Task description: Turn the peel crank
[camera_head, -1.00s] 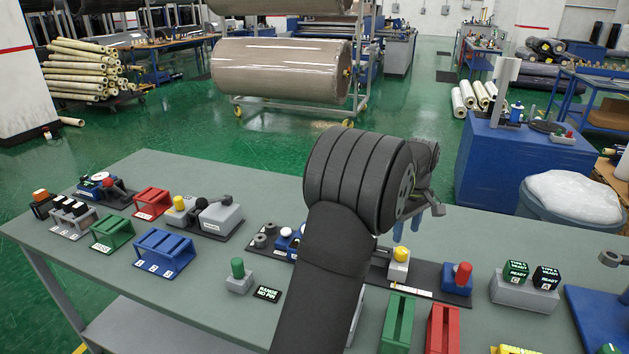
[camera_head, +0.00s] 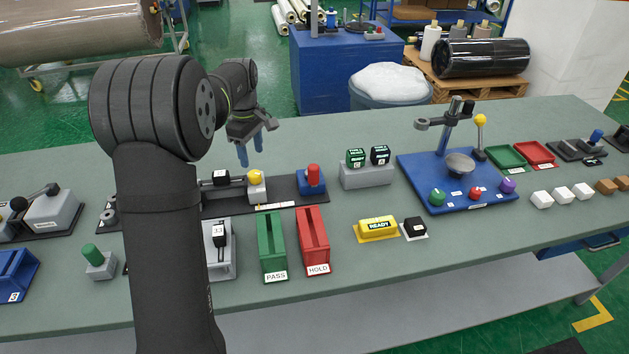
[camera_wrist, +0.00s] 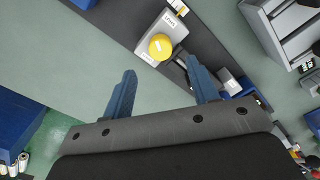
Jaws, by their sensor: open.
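My gripper (camera_head: 251,157) is open and empty above the bench, over a pale block with a yellow knob (camera_head: 255,177). In the wrist view, its blue fingers (camera_wrist: 161,70) are apart, and the yellow knob (camera_wrist: 160,46) lies ahead of them, not between them. No label that I can read names the peel crank. A grey box with a black crank-like arm (camera_head: 43,196) stands at the left end of the head view, away from my gripper. A small device with a blue knob (camera_head: 597,136) stands at the far right. My arm hides part of the bench.
A red-knobbed blue block (camera_head: 313,180) stands right of the yellow knob. Green and red slotted holders (camera_head: 271,252) are in front. A blue board (camera_head: 425,180) carries a post, a cup and coloured knobs. Bare bench (camera_head: 330,120) lies behind my gripper.

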